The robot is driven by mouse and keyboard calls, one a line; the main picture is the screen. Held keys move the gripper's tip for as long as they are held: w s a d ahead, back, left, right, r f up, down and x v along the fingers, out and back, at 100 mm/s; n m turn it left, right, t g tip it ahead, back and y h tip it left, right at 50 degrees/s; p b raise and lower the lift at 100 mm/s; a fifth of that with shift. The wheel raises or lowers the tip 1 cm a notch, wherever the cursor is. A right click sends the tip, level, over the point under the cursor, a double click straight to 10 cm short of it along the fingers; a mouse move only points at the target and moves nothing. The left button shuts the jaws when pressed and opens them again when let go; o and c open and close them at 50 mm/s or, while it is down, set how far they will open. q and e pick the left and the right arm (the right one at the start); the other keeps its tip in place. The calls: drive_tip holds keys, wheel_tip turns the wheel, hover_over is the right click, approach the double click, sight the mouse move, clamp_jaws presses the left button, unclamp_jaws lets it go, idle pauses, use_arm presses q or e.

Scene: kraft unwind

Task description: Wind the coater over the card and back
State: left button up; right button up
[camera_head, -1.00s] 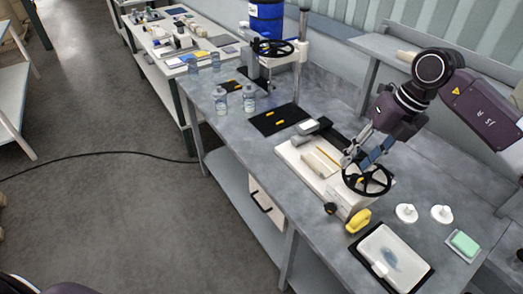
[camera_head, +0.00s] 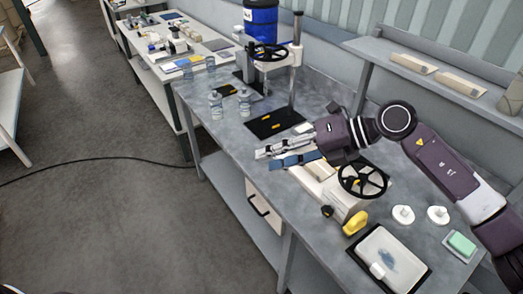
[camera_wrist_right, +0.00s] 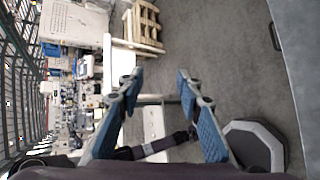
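The coater is a pale bench machine (camera_head: 340,207) with a black spoked handwheel (camera_head: 363,181) at its right end and a small black knob (camera_head: 327,211) at its front. My right gripper (camera_head: 264,159) is in front of the coater's left part in the head view and hides most of its bed, the carriage and any card there. Its fingers point left, clear of the handwheel. The right wrist view shows the two blue-padded fingers (camera_wrist_right: 160,78) apart with nothing between them. My left gripper is not seen.
A yellow object (camera_head: 355,223), a tray with a white sheet (camera_head: 390,262), two white round pieces (camera_head: 403,215) and a green block (camera_head: 461,243) lie at the right. Clear bottles (camera_head: 216,105), a black mat (camera_head: 275,122) and a press with a blue drum (camera_head: 261,20) stand farther left.

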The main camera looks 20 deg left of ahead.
drive_tip(key=shift+s+a+r+y, duration=0.3)
drive_tip(key=shift+a+r+y, duration=0.2)
drive_tip(key=shift+a+r, duration=0.2)
drive_tip(key=shift+s+a+r+y, duration=0.3)
drive_tip(key=shift+a+r+y, duration=0.25)
drive_tip(key=shift+a, duration=0.1)
